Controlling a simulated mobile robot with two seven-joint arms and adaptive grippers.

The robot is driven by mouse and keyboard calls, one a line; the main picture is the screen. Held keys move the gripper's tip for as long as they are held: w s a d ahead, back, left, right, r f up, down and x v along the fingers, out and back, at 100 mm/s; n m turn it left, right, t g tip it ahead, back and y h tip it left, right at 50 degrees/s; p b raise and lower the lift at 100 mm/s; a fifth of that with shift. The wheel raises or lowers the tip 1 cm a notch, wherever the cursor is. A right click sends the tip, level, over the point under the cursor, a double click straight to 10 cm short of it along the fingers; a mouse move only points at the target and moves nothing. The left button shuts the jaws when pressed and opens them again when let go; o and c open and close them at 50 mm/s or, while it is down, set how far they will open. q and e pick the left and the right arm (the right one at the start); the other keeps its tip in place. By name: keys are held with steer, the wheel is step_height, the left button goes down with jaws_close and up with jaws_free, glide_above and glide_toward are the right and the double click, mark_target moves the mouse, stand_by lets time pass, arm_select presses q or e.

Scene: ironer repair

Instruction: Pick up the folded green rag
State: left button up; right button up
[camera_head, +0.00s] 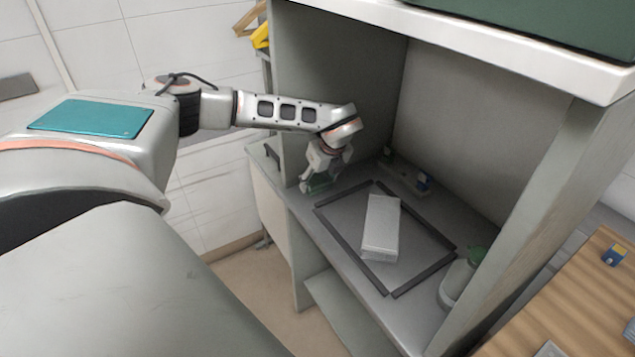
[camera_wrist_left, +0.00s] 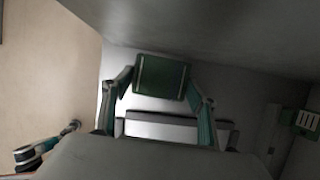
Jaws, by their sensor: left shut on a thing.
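The folded green rag (camera_head: 319,183) is at the left end of the grey shelf inside the cabinet, partly hidden by my gripper in the head view. In the left wrist view the rag (camera_wrist_left: 162,77) is a dark green block between the two fingers. My left gripper (camera_head: 322,180) reaches in from the left and is shut on the rag. The left gripper's fingers also show in the left wrist view (camera_wrist_left: 160,90). I cannot tell whether the rag still touches the shelf. My right gripper is in neither view.
A dark frame (camera_head: 340,233) lies on the shelf, with a pale box-like block (camera_head: 381,228) inside it. A bottle with a green cap (camera_head: 458,282) stands at the right front. Cabinet walls and a top board (camera_head: 480,45) close in the space.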

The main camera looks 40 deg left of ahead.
mark_target(320, 182)
arm_select(q)
steer(key=shift+d+r, duration=0.25)
steer(key=shift+r, duration=0.2)
step_height(320, 182, up, 7)
steer(key=shift+f, duration=0.2)
steer(key=s+d, duration=0.2)
steer(key=d, duration=0.7)
steer(key=s+d, duration=0.3)
steer(key=d, duration=0.6)
steer(key=shift+s+d+f+b, duration=0.25)
steer(key=shift+d+b, duration=0.1)
steer(key=shift+b, duration=0.05)
